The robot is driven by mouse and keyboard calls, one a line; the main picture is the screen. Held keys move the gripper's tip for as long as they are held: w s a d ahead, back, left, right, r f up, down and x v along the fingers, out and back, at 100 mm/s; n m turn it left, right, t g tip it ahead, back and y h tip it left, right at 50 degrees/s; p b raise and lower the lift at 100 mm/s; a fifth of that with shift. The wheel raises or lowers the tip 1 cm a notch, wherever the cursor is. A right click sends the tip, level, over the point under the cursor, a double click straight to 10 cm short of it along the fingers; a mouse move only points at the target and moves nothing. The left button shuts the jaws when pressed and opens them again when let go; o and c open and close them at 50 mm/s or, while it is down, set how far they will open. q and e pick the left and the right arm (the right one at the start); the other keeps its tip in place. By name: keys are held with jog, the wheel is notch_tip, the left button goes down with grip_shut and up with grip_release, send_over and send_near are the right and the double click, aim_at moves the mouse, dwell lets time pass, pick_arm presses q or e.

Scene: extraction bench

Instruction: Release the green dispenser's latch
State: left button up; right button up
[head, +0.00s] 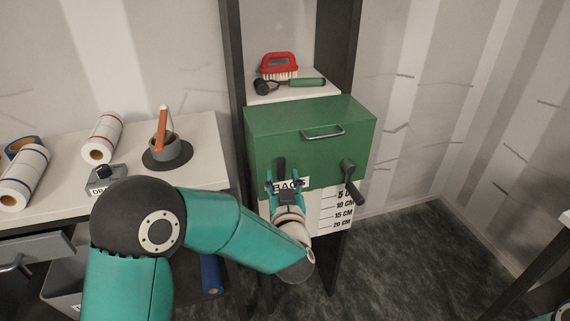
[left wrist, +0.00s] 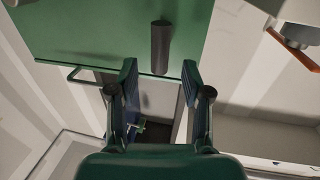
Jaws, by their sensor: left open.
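The green dispenser (head: 265,128) is mounted between dark posts, with a metal pull handle (head: 323,132) near its top and a dark crank (head: 352,182) at its right. A dark upright cylinder, seemingly the latch (head: 281,164), stands on its front at the left, above the BAGS label. My left gripper (head: 282,182) is open just at and below this cylinder. In the left wrist view the dispenser (left wrist: 90,28) fills the top, and the dark cylinder (left wrist: 160,45) lies between the lines of the open, empty fingers (left wrist: 160,78). I cannot tell whether they touch it.
A red brush (head: 278,66) and a green-handled tool (head: 305,83) lie on the shelf above. On the left bench (head: 210,165) are paper rolls (head: 103,138) and a grey pot (head: 168,150) with an orange stick. The floor (head: 420,255) to the right is clear.

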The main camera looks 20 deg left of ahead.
aim_at(281, 169)
pick_arm(q)
jog(key=shift+p+x, duration=0.35)
jog(key=shift+x, duration=2.3)
